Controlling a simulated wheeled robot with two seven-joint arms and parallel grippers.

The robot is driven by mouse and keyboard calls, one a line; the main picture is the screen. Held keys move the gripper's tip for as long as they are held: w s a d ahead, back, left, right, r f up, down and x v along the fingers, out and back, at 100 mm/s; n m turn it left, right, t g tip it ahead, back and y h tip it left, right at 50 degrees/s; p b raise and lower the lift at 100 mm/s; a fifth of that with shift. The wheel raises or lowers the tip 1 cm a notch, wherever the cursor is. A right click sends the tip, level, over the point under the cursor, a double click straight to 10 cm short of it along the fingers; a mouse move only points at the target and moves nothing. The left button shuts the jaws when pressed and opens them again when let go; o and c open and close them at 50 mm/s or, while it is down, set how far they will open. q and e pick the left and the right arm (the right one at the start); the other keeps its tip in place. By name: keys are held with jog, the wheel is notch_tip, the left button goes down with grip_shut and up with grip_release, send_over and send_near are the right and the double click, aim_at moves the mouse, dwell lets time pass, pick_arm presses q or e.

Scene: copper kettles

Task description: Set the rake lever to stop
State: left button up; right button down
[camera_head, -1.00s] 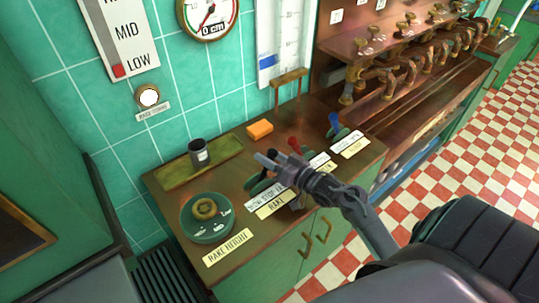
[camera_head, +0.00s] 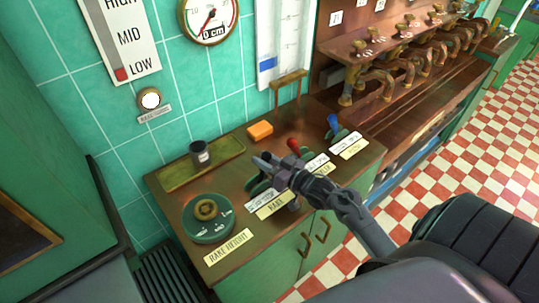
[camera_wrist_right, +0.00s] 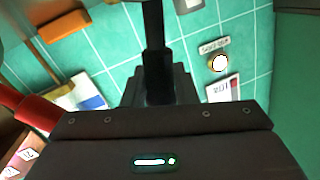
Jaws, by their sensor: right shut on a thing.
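The rake lever's dark base (camera_head: 256,184) stands on the counter behind the yellow RAKE label (camera_head: 271,206). My right gripper (camera_head: 265,162) is at the lever's upper part and shut on it; the fingers hide most of the handle. The small white position label (camera_head: 258,201) in front of the lever is partly covered and its words are too small to read now. In the right wrist view a dark upright shape (camera_wrist_right: 154,50) fills the middle; I cannot tell finger from lever there. My left gripper is not in view.
A red-handled lever (camera_head: 293,145) and a blue-handled lever (camera_head: 333,122) stand to the right. The rake height dial (camera_head: 208,228) is at the left front. A dark cup (camera_head: 200,152) stands on a tray (camera_head: 171,178); an orange block (camera_head: 260,131) lies behind the levers.

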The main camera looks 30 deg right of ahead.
jog(key=shift+a+r+n, duration=0.35)
jog(key=shift+a+n, duration=0.25)
jog(key=shift+a, duration=0.1)
jog(key=shift+s+a+f+n+h+p, duration=0.15)
jog(key=shift+a+n+h+p, duration=0.25)
jog(key=shift+a+n, duration=0.35)
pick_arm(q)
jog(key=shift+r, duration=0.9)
pick_arm(e)
jog(key=shift+d, duration=0.1)
jog(key=c, duration=1.1)
grip_release()
jog(key=shift+c, duration=0.2)
